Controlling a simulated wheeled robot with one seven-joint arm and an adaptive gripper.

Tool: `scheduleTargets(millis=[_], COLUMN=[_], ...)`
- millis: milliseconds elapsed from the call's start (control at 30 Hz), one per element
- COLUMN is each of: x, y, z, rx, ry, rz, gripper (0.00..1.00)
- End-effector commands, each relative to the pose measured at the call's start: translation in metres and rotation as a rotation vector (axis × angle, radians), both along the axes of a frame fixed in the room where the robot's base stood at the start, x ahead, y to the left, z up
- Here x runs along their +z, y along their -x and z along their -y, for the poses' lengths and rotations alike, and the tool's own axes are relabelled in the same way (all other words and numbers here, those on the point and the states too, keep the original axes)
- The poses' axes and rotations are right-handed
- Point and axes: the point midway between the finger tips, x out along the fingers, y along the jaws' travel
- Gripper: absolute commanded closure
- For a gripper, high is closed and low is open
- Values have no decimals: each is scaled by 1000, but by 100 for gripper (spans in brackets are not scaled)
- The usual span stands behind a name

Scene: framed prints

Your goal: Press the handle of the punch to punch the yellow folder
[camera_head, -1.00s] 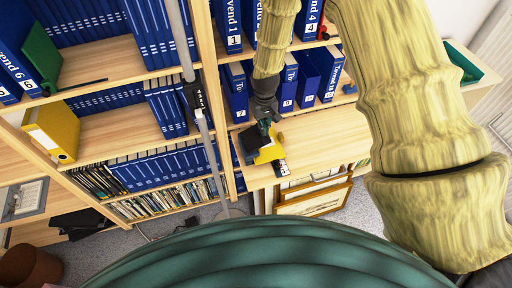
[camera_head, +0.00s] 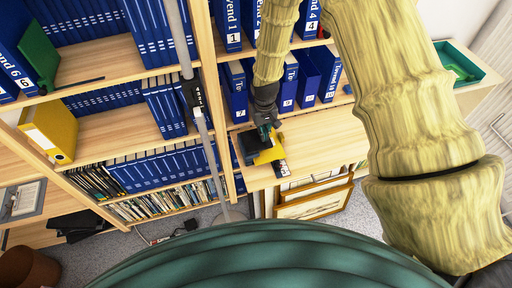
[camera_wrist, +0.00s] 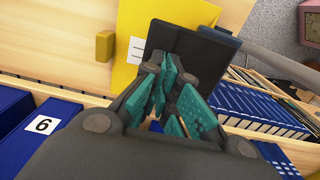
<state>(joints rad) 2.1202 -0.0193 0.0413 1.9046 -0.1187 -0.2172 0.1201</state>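The yellow folder (camera_head: 268,156) lies on the wooden desk surface, partly under the black punch (camera_head: 247,150). In the wrist view the folder (camera_wrist: 135,35) is at top centre. My gripper (camera_head: 265,132) is directly above the punch in the head view. In the wrist view its teal finger pads (camera_wrist: 175,80) converge close together, seemingly shut with nothing held. The fingers hide part of the punch, so I cannot tell whether they touch its handle.
Blue binders (camera_head: 235,95) stand behind the desk area. A yellow binder (camera_head: 48,128) stands on the left shelf. A grey pole (camera_head: 204,120) rises left of the punch. Framed prints (camera_head: 312,204) lean below the desk. Bare desk (camera_head: 325,135) lies to the right.

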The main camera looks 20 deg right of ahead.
Motion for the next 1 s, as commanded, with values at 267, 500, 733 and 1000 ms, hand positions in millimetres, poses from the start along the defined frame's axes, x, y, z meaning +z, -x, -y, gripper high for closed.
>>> scheduleTargets(millis=[267, 500, 733, 1000], x=[3, 21, 39, 60], y=[1, 1, 0, 0], z=[-1, -1, 0, 0], rx=[1, 1, 0, 0], ry=[-1, -1, 0, 0], rz=[-2, -1, 0, 0], gripper=[100, 100, 100, 100])
